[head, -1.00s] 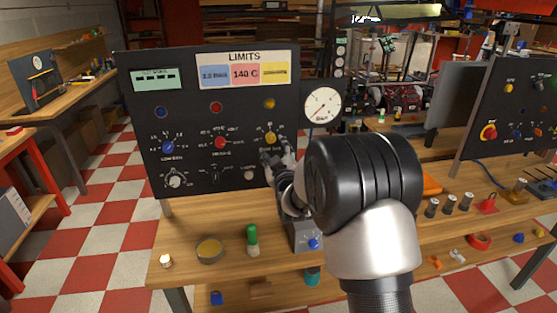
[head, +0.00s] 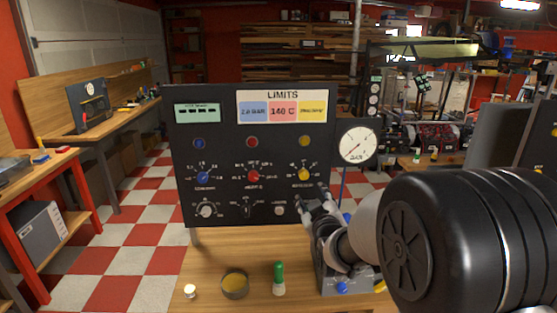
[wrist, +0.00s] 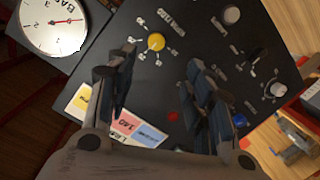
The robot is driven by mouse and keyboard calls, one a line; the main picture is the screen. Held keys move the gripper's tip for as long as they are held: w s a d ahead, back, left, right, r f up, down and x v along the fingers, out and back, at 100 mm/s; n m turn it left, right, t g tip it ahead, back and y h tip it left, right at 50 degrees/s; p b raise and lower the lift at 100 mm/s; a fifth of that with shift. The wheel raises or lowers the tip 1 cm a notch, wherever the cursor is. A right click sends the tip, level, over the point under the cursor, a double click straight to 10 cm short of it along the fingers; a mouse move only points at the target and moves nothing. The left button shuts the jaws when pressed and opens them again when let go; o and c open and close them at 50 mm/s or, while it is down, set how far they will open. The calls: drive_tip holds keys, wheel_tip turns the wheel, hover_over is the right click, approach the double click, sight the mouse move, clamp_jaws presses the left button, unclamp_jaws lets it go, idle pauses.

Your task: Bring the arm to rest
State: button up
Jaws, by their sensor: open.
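My gripper (head: 316,203) is in front of the lower right part of the black control panel (head: 225,140), with my arm filling the right foreground. In the wrist view my gripper (wrist: 160,72) is open, its two dark fingers apart with nothing between them. Beyond the fingers the panel face shows a yellow knob (wrist: 156,42), which is also in the head view (head: 304,174). The gap between fingertips and panel is hard to judge. A blue and a red knob (head: 253,175) sit left of the yellow one.
A round gauge (head: 357,143) stands at the panel's right edge. On the wooden bench (head: 215,255) are a yellow-topped round dish (head: 235,285), a green-capped bottle (head: 279,278), a small white item (head: 190,291) and a grey box with a blue knob (head: 335,280). Checkered floor lies left.

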drive_tip(key=s+f+m+g, duration=0.2)
drive_tip(key=s+m+g, duration=0.3)
drive_tip(key=s, duration=3.7)
drive_tip(key=g, duration=0.6)
drive_tip(key=shift+s+f+m+g, duration=0.2)
drive_tip(key=shift+s+m+g, duration=0.1)
drive_tip(key=shift+s+m, duration=0.1)
drive_tip(key=shift+w+d, duration=0.1)
